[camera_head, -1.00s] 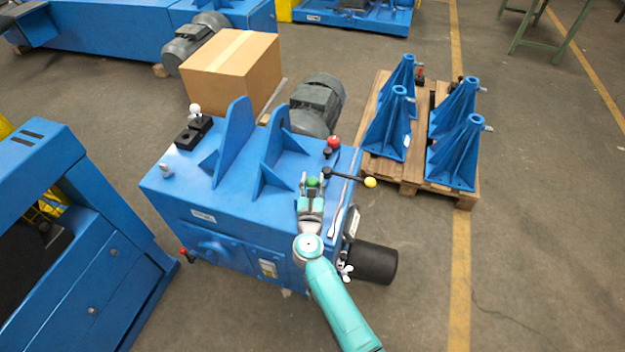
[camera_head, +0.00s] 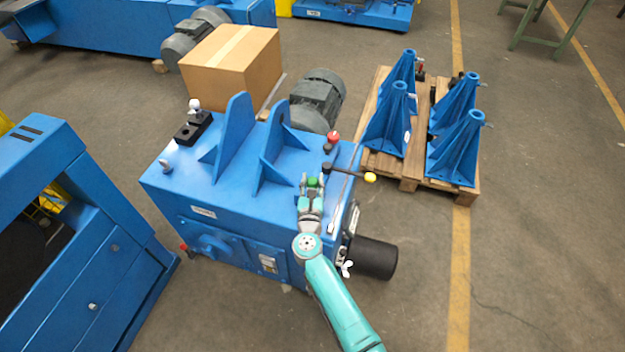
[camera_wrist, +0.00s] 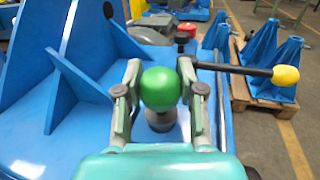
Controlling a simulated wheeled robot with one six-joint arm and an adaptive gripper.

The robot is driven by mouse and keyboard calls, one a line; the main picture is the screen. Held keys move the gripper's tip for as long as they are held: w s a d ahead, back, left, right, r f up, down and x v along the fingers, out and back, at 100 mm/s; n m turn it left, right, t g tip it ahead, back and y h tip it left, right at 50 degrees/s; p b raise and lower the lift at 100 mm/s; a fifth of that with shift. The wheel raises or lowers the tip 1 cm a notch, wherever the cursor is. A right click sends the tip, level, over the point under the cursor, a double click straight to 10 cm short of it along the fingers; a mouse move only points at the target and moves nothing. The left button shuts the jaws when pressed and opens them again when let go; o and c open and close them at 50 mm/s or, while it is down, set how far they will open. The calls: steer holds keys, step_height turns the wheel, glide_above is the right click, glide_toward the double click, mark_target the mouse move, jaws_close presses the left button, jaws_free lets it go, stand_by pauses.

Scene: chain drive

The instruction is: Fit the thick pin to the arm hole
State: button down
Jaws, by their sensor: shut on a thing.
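My gripper (camera_head: 312,181) is shut on a pin with a green ball knob (camera_wrist: 160,88), over the right part of the blue machine's top. A finger stands on either side of the knob. A grey collar (camera_wrist: 160,119) shows below the knob; the pin's lower end is hidden. Just beyond it, a black lever (camera_wrist: 232,69) with a yellow knob (camera_wrist: 285,75) points right. A red knob (camera_wrist: 187,29) stands behind the lever. I cannot make out the arm hole, nor whether the pin sits in one.
Two blue upright plates (camera_head: 232,135) stand left of my gripper on the blue machine (camera_head: 225,195). A black block (camera_head: 190,130) with a white knob is at the top's far left. A grey motor (camera_head: 318,100) and cardboard box (camera_head: 232,65) are behind. A pallet (camera_head: 410,185) with blue stands is right.

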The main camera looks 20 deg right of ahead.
steer(key=shift+f, duration=0.7)
steer(key=c, duration=0.6)
jaws_free()
steer(key=shift+s, duration=0.1)
steer(key=v, duration=1.1)
steer(key=shift+s+a, duration=0.25)
steer(key=shift+s, duration=0.1)
